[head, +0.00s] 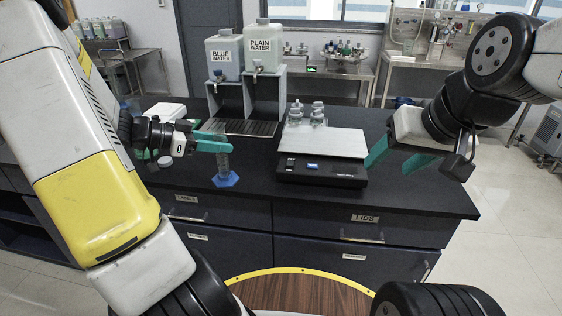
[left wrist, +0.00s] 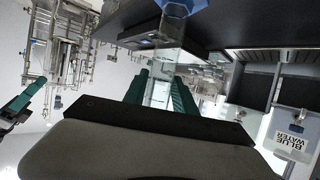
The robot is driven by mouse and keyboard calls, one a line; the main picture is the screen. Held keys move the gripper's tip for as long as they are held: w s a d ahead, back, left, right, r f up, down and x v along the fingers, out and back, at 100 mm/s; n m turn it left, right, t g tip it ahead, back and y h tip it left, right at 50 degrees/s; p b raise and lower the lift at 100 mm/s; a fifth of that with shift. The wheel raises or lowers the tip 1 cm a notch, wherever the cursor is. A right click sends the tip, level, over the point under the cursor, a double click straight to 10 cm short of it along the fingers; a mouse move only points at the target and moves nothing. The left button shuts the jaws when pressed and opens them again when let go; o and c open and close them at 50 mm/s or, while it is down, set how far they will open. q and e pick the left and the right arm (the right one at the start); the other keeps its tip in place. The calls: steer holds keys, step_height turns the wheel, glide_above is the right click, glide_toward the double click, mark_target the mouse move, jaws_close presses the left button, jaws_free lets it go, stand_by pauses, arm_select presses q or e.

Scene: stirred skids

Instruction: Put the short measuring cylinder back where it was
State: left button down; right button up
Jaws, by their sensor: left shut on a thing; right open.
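My left gripper (head: 220,141) is shut on a clear measuring cylinder with a blue six-sided base (head: 225,180), near the front of the dark bench to the left of the scale. The cylinder is upright; I cannot tell whether its base touches the bench. In the left wrist view, the clear tube (left wrist: 163,72) stands between the green fingers (left wrist: 160,95), with the blue base at the top edge. My right gripper (head: 400,158) is open and empty at the right, beside the scale and above the bench's right end.
A scale (head: 322,170) with a metal plate sits mid-bench, with several glass vessels (head: 306,116) at its back. Behind are the BLUE WATER tank (head: 224,54) and PLAIN WATER tank (head: 260,46) over a drip tray (head: 238,128). A small pale round thing (head: 165,161) lies left of the cylinder.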

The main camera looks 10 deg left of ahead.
arm_select(q)
steer(key=w+d+f, duration=0.2)
steer(key=w, duration=0.5)
steer(key=w+d+f, duration=0.3)
steer(key=w, duration=0.5)
steer(key=shift+d, duration=0.15)
steer(key=shift+f, duration=0.2)
steer(key=c, duration=1)
jaws_free()
